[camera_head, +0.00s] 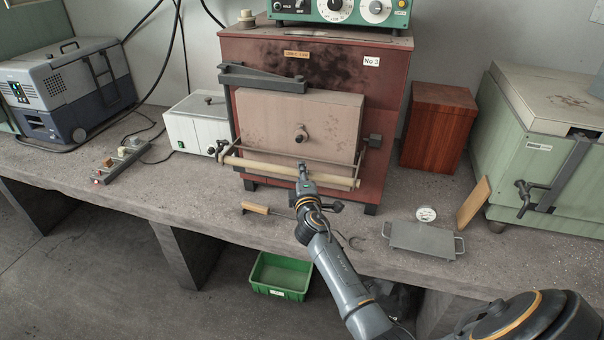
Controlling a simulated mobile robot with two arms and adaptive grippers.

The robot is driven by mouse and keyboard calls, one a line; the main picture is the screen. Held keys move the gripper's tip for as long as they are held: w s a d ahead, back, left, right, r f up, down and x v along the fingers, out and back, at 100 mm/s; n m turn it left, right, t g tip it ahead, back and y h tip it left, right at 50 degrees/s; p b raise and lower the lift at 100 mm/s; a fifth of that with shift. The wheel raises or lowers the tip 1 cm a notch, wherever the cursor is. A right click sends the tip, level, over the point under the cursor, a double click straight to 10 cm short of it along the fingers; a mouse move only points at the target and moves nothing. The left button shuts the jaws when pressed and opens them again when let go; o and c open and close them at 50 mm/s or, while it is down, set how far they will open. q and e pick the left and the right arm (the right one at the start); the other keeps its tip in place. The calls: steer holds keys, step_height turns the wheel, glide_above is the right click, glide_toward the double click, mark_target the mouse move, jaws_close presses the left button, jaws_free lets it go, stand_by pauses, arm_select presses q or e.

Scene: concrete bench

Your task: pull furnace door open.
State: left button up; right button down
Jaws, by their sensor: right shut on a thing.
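The red-brown furnace (238,70) stands on the bench near the middle of the view, with dark soot stains on its front. Its beige door (270,110) covers the opening and appears closed, with a round knob on its face. A pale handle bar (262,172) runs across below the door, joined to arms at both sides. My right gripper (303,172) reaches up from the bottom right and is shut on the handle bar near its middle. The fingertips are small and partly hidden by the wrist. My left gripper is not in view.
A white box (190,128) stands left of the furnace, a wooden block (438,125) right. A green cabinet (530,150) fills the right. A green bin (281,275) sits below.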

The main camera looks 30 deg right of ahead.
steer(key=shift+r, duration=0.25)
steer(key=a+b, duration=0.3)
steer(key=a, duration=0.7)
steer(key=shift+s+a, duration=0.4)
steer(key=shift+s, duration=0.05)
steer(key=c, duration=1.1)
jaws_free()
steer(key=shift+d+f, duration=0.1)
steer(key=v, duration=1.2)
steer(key=shift+f, duration=0.15)
